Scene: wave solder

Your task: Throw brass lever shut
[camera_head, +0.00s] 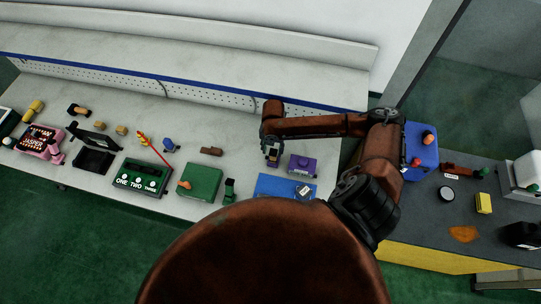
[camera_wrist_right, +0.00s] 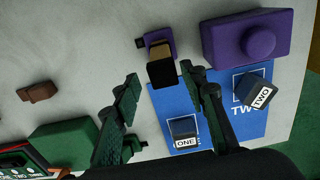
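A brass-brown upright piece (camera_wrist_right: 160,52), which looks like the lever, stands on a small purple base (camera_wrist_right: 152,38) in the right wrist view. Its near end is dark. I cannot tell whether it is open or shut. My right gripper (camera_wrist_right: 158,88) is open, with one dark green finger on each side and the piece ahead between the tips. I see no clear contact. In the head view, my right gripper (camera_head: 272,155) hangs over the bench left of the purple box (camera_head: 301,166) and largely hides the piece. My left gripper is not in view.
A green box (camera_head: 200,182) and a brown block (camera_head: 211,151) are to the left.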

